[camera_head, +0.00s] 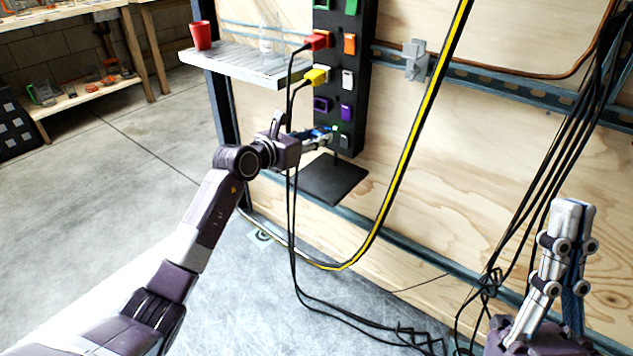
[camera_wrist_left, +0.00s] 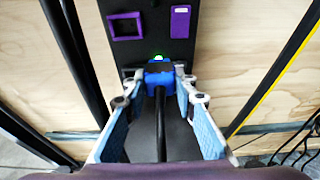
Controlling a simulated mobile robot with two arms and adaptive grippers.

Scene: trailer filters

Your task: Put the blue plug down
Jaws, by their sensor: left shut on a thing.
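The blue plug (camera_wrist_left: 160,78) is between the fingertips of my left gripper (camera_wrist_left: 158,74) in the left wrist view, with its black cable running back toward the camera. In the head view my left gripper (camera_head: 318,137) is at the lower part of the black socket panel (camera_head: 360,65), shut on the blue plug, which is mostly hidden there. The plug is right at the panel's face, just under a lit green light (camera_wrist_left: 158,57). I cannot tell whether it is seated in a socket. My right gripper (camera_head: 574,208) is at the lower right, empty, its fingers together.
A red plug (camera_head: 318,40) and a yellow plug (camera_head: 316,76) are at the panel above. A slatted white shelf (camera_head: 250,66) holds a red cup (camera_head: 201,35) and a clear bottle. A dark plate (camera_head: 332,180) lies below the panel. Black cables and a yellow-black hose hang nearby.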

